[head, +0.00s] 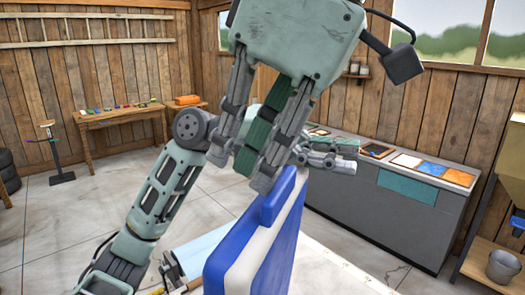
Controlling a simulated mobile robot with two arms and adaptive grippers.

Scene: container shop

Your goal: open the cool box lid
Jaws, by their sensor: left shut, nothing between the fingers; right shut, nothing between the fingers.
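The cool box lid (240,262) shows as a thick blue and white panel at the lower middle, standing steeply upright. A blue tab (282,196) sticks out at its top edge. The box body cannot be made out clearly. My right gripper (243,168) is large in the foreground, pointing down, shut and empty. Its fingertips are just above and left of the tab in the picture; I cannot tell whether they touch. My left gripper (345,158) is farther back, behind the right one and above the lid's top edge. It points right, shut and empty, partly hidden.
A pale worktop (335,268) lies right of the lid. A grey counter (340,200) with colored panels stands behind. A wooden table (120,116) with small items is at the back left. A grey bucket (502,266) is at the right. Open floor lies at the left.

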